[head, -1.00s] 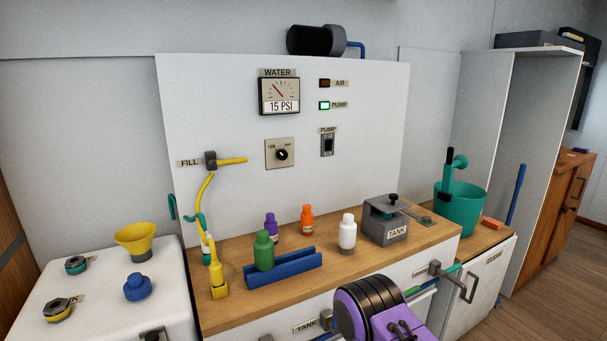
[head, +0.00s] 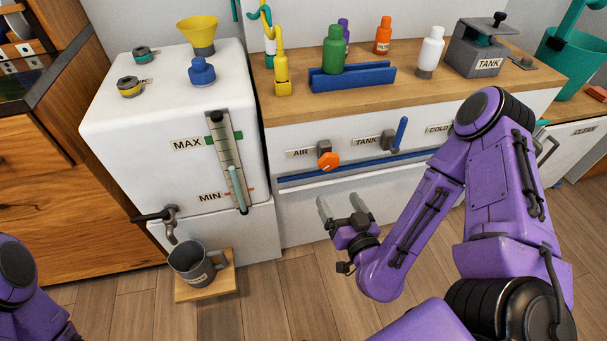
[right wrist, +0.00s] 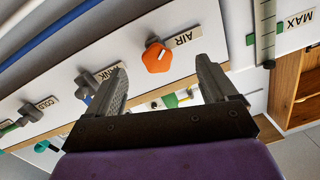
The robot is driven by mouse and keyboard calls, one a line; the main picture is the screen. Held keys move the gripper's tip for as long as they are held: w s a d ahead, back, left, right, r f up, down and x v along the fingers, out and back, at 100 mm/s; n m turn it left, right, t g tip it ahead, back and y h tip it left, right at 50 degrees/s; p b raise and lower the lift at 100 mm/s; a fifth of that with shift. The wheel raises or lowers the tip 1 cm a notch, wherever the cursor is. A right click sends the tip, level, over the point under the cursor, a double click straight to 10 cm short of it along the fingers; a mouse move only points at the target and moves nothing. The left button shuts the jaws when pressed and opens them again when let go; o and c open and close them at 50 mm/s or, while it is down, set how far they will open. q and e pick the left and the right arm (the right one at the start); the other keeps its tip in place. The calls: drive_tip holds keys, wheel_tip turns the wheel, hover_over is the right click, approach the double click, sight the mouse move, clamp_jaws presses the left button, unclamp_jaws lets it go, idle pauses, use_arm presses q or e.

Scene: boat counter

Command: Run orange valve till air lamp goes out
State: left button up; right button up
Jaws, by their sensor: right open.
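The orange valve knob (head: 328,161) sits on the counter's front panel beside the AIR label (head: 301,153). It also shows in the right wrist view (right wrist: 157,57), ahead of the jaws and between the fingertips in the picture, apart from both. My right gripper (head: 344,204) is open and empty, below and a little right of the orange valve in the head view; in the wrist view its two fingers (right wrist: 160,85) stand wide apart. The air lamp is out of view now. Only part of my left arm shows at the lower left; its gripper is not in view.
A TANK valve with a blue handle (head: 400,133) sits right of the orange one. A blue rail (head: 350,170) runs below the valves. A white tank (head: 120,100) with a level gauge stands left. A grey mug (head: 196,266) stands on a small wooden board. Bottles stand on the counter.

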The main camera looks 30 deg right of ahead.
sight(330, 165)
drive_tip(key=w+b, duration=0.1)
drive_tip(key=b, duration=0.1)
drive_tip(key=w+d+n+h+b, duration=0.1)
drive_tip(key=w+b, duration=0.1)
drive_tip(key=w+d+r+n+b, duration=0.1)
drive_tip(key=w, duration=0.1)
drive_tip(key=shift+w+d+t+b, duration=0.15)
drive_tip(key=shift+t+b, duration=0.15)
drive_tip(key=shift+b, duration=0.1)
drive_tip(key=x, duration=0.3)
drive_tip(key=p+x, duration=0.1)
drive_tip(key=shift+w+d+r, duration=0.1)
drive_tip(key=shift+w+r, duration=0.05)
drive_tip(key=shift+r, duration=0.2)
drive_tip(key=shift+w, duration=0.35)
drive_tip(key=c, duration=1)
drive_tip(key=shift+c, duration=0.2)
